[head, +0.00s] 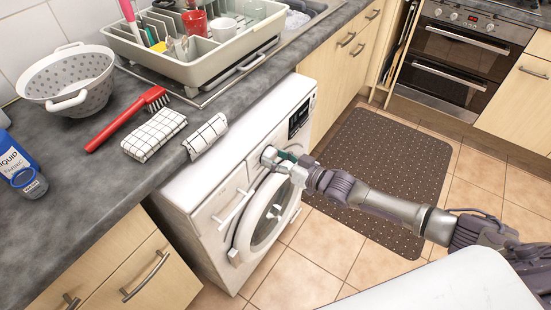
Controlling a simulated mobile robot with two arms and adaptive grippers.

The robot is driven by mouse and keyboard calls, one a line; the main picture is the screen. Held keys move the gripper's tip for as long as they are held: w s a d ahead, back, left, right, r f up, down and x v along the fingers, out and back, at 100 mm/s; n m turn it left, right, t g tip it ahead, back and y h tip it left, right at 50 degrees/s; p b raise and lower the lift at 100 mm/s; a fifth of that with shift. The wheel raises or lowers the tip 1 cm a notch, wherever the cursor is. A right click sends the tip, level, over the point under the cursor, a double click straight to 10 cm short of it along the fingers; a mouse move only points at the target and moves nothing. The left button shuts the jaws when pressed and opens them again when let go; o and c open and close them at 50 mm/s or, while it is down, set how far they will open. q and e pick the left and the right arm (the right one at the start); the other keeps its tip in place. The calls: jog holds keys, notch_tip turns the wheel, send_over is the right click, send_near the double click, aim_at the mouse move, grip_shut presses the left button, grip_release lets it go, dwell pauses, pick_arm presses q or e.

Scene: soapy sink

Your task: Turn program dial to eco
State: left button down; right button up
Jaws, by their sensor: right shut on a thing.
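A white washing machine (213,203) stands under the grey counter, its front facing right. It has a dark display panel (299,118) at the far end of its top strip and a round door (262,218) below. My right gripper (273,158) is at the upper front of the machine, shut on the program dial (268,155), which is mostly hidden by the fingers. The dial's markings are too small to read. My left gripper is not in view.
The counter holds a colander (68,80), a red brush (128,119), checked cloths (154,134), a blue bottle (22,170) and a dish rack (193,57). A dark dotted mat (385,165) lies on the tiled floor. An oven (462,60) is at the back right.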

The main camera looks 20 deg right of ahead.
jog(key=shift+m+g+b, duration=0.3)
jog(key=shift+m+b, duration=0.15)
jog(key=shift+m, duration=1.15)
jog(key=o, duration=1.2)
jog(key=shift+c, duration=0.2)
jog(key=v, duration=1.2)
jog(key=shift+d+f, duration=0.15)
jog(key=shift+d, duration=0.1)
jog(key=shift+w, duration=0.1)
